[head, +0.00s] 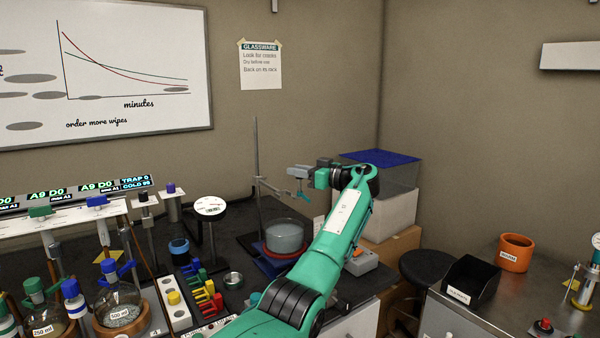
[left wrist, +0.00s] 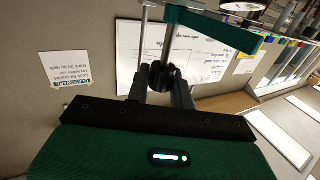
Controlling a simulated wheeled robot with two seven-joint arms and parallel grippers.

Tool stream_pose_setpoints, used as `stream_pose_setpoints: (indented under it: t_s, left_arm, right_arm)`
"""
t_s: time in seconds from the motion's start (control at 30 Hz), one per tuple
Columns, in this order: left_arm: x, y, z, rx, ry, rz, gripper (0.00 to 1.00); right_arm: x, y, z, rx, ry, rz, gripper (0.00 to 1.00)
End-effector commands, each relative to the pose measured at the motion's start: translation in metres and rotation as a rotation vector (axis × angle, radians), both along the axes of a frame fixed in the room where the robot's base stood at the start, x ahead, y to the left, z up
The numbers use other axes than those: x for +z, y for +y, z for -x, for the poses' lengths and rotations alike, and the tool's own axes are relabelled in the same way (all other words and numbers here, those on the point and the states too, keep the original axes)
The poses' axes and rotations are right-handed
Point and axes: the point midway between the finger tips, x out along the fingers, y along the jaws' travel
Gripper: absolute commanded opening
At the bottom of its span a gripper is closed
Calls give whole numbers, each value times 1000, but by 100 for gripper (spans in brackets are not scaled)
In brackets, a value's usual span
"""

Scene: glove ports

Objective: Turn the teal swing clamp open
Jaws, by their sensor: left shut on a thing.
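The teal swing clamp (head: 300,193) is by the upright metal stand rod (head: 257,165), above a grey round pot (head: 285,236). In the left wrist view its teal bar (left wrist: 215,31) crosses the top, with a metal rod and a dark knob (left wrist: 160,76) below it. My left gripper (head: 298,172) reaches in at the clamp. In the left wrist view its fingers (left wrist: 160,85) are shut on the dark knob, one finger on each side. In the head view the gripper hides part of the clamp. My right gripper is in neither view.
A round white dial (head: 210,207) stands left of the rod. Flasks and coloured racks (head: 205,290) crowd the left bench. A blue-topped box (head: 382,160) stands behind my arm. An orange pot (head: 515,252) and a black bin (head: 471,280) are on the right bench.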

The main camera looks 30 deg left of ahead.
Motion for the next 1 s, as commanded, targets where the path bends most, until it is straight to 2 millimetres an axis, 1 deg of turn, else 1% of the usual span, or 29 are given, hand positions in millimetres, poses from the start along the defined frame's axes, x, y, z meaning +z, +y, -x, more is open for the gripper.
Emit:
stream_pose_setpoints:
  t_s: [0.03,0.23,0.27,0.3,0.37,0.63,0.73,0.87,0.9,1.0]
  left_arm:
    - [3,0,0,-1,-4,-3,0]
    - [4,0,0,-2,-4,-3,0]
    - [4,0,0,-2,-4,-3,25]
    - [4,0,0,-2,-4,-3,32]
    - [3,0,0,-1,-3,-2,43]
    - [1,0,0,-1,-1,-1,43]
    - [1,-6,-1,-3,-1,-1,43]
    - [0,-25,-2,-4,-1,-1,43]
    - [0,-33,-2,-5,-1,-1,43]
    - [0,-57,-3,-5,-1,-1,43]
  right_arm:
    - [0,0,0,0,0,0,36]
    - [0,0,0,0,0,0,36]
    - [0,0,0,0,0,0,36]
    - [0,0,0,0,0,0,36]
    - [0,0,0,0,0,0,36]
    - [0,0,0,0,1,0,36]
    - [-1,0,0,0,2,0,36]
    - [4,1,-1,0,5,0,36]
    - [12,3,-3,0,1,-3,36]
    - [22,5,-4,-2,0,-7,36]
